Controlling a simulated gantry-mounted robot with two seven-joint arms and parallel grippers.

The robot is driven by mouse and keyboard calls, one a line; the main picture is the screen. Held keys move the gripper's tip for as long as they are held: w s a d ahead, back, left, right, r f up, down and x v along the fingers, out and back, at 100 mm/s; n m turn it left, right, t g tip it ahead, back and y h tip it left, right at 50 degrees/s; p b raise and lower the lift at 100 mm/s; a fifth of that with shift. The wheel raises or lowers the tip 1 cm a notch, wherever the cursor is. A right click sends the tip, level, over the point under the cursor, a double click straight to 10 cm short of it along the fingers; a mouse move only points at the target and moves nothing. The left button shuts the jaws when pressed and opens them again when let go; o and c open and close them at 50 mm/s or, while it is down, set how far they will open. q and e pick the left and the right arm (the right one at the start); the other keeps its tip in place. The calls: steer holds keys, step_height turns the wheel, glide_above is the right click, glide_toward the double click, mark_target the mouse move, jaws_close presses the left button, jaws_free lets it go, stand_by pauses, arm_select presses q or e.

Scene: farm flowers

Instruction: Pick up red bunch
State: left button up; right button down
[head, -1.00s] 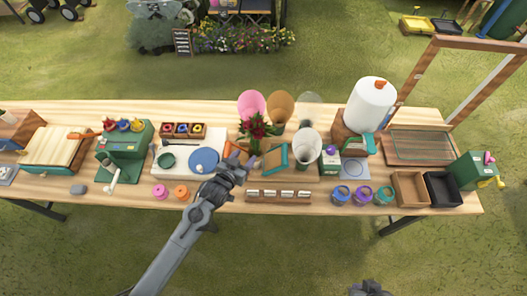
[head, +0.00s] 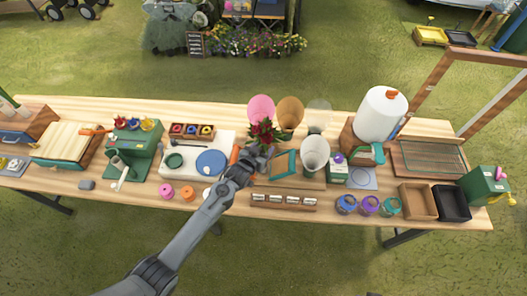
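The red bunch (head: 265,132), deep red flowers with green leaves, stands near the back middle of the table, in front of the pink and brown cones. My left gripper (head: 262,151) is at the lower part of the bunch, just below the flowers, and covers the stems. Whether its fingers are apart or closed around the stems is too small to tell. My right gripper is not in view.
Pink (head: 261,108) and brown (head: 290,112) cones stand behind the bunch. A whitish vase (head: 315,155) and a teal-framed piece (head: 284,165) are close on its right. A white board with a blue disc (head: 211,163) lies to the left.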

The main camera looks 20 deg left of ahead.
arm_select(q)
steer(key=shift+w+f, duration=0.1)
steer(key=shift+w, duration=0.2)
jaws_close()
